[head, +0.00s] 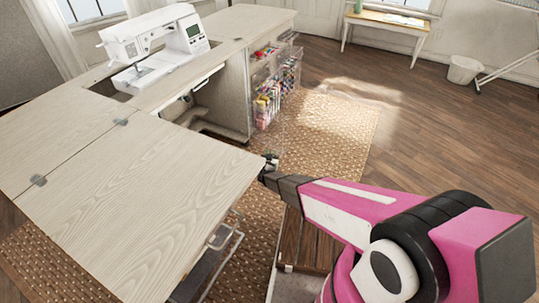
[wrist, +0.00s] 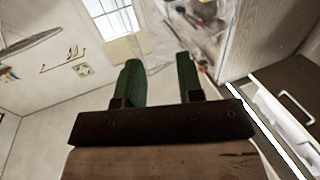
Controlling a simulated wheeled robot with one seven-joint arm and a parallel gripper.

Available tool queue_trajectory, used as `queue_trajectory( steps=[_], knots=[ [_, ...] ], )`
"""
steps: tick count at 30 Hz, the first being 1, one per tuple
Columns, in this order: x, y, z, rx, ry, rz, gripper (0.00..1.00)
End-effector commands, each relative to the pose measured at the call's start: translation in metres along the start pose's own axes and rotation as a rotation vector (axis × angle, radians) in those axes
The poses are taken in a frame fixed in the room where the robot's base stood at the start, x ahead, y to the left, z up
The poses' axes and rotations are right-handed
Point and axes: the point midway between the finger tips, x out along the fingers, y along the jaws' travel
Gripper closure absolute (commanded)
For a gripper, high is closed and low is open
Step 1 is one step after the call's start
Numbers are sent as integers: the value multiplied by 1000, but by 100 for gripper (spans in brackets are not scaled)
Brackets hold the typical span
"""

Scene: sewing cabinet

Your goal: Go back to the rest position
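My gripper (head: 270,166) is at the right corner of the cabinet's fold-out leaf (head: 150,200) in the head view. From this view I cannot tell whether it touches the leaf. In the wrist view, the two green fingers of my gripper (wrist: 159,82) stand apart, with nothing visible between them. My pink and white arm reaches in from the lower right. The pale wood sewing cabinet (head: 236,25) fills the left and middle of the head view.
A white sewing machine (head: 150,42) sits in the cabinet top. Clear racks with thread spools (head: 268,100) hang on the cabinet's side. A metal handle (head: 222,237) shows below the leaf. The woven rug (head: 335,130) and wood floor to the right are clear. A white bin (head: 464,70) stands farther back.

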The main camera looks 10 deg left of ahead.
Motion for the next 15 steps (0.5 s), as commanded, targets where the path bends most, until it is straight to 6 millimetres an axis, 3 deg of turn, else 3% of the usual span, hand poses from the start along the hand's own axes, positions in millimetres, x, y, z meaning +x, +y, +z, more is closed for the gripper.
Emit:
queue_trajectory(
  steps=[11,15],
  knots=[
    [0,0,0,0,0,0,66],
    [3,5,-9,5,-20,-16,66]
  ],
)
